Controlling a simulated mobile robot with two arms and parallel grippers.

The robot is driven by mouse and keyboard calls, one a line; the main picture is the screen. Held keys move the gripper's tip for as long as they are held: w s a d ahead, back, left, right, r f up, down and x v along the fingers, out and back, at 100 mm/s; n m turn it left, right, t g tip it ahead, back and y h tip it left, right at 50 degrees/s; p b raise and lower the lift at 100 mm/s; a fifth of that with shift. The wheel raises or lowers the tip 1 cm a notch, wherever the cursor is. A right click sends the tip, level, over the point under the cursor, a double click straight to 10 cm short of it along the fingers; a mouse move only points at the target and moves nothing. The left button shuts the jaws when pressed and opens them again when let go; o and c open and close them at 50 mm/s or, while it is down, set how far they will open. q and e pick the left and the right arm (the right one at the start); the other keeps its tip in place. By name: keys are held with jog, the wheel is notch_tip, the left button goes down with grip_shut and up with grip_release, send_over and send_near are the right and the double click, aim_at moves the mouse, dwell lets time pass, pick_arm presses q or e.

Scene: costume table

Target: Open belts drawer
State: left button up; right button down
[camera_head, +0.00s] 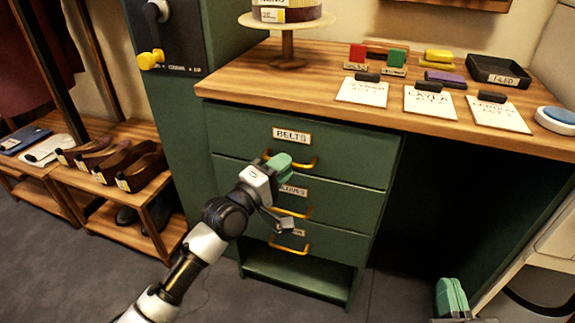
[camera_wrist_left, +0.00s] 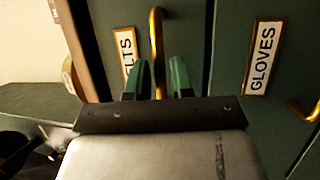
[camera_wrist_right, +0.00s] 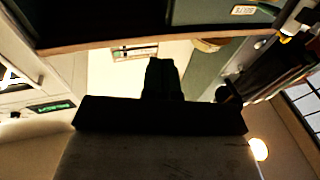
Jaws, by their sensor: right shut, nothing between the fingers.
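The belts drawer (camera_head: 240,135) is the top drawer of a green cabinet, labelled BELTS, and looks closed. Its brass handle (camera_head: 306,165) is partly hidden by my left gripper (camera_head: 279,164). In the left wrist view, the green fingers of my left gripper (camera_wrist_left: 160,80) are apart. The brass handle (camera_wrist_left: 156,40) lies in line with the gap between them; whether they touch it I cannot tell. My right gripper (camera_head: 452,297) is low at the lower right, away from the cabinet. Its fingers (camera_wrist_right: 161,78) are together and empty.
Two more drawers lie below; the second, the gloves drawer (camera_wrist_left: 262,60), has a brass handle (camera_head: 296,211). The wooden tabletop (camera_head: 300,85) above juts over the drawers and holds cards, stamps and a black tray (camera_head: 499,72). A shoe bench (camera_head: 100,180) stands left.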

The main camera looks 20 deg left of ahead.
pick_arm(q)
jog(key=shift+x, duration=0.85)
pick_arm(e)
jog(key=shift+s+r+t, duration=0.1)
jog(key=shift+r+t, duration=0.3)
jog(key=shift+r, duration=0.05)
pick_arm(q)
jog(key=shift+c, duration=0.4)
grip_shut()
